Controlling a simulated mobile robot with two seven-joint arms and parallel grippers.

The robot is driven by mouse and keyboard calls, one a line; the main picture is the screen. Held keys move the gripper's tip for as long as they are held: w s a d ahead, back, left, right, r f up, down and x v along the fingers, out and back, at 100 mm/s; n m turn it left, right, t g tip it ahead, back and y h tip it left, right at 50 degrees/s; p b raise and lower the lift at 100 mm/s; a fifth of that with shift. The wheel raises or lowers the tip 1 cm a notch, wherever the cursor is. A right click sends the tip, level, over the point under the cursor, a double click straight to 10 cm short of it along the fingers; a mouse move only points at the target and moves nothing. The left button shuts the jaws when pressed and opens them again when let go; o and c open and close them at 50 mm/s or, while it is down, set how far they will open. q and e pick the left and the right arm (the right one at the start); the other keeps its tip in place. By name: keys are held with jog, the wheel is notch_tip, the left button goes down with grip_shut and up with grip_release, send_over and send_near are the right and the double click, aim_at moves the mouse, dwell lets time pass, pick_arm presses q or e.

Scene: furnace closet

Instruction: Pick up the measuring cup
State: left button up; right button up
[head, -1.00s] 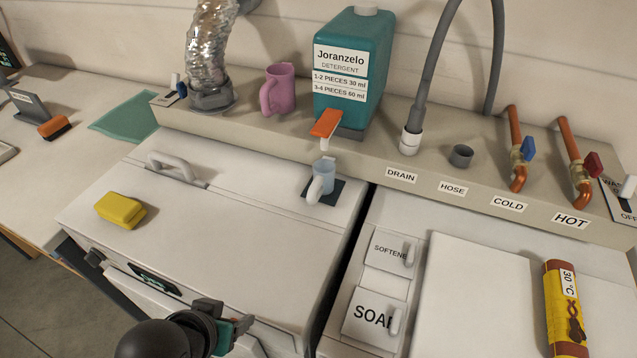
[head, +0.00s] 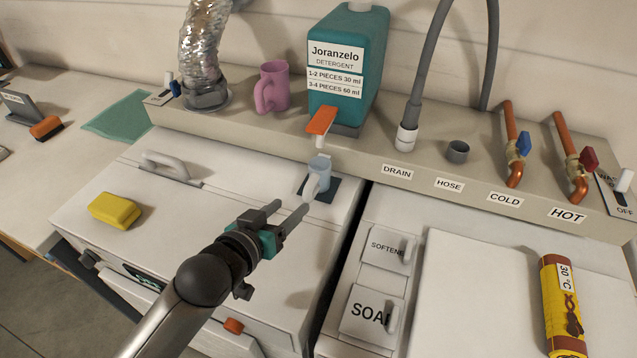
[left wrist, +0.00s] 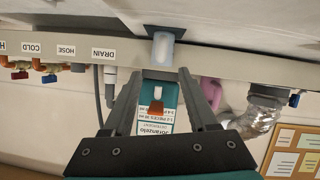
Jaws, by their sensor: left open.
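The measuring cup (head: 321,169) is small and pale blue, with a handle on its near side. It stands upright on a dark pad (head: 327,191) on the white machine top, below the detergent's orange tap (head: 321,121). My left gripper (head: 290,206) is open and empty, in front of the cup and apart from it, its fingers pointing toward it. In the left wrist view, which looks upside down, the cup (left wrist: 163,48) shows beyond and between the fingertips (left wrist: 160,73). My right gripper is not in view.
The teal detergent bottle (head: 348,60) and a pink mug (head: 272,87) stand on the ledge behind. A yellow sponge (head: 115,210) lies to the left. Softener and soap lids (head: 383,250) are to the right. The machine top around the cup is mostly clear.

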aim_at(306, 190)
pick_arm(q)
jog(key=x, duration=0.5)
jog(key=shift+w+d+f+b, duration=0.1)
jog(key=shift+w+f+b, duration=0.05)
jog(key=shift+b, duration=0.15)
jog(key=shift+b+x, duration=0.3)
jog(key=shift+x, duration=2.3)
jog(key=shift+w, duration=0.1)
grip_shut()
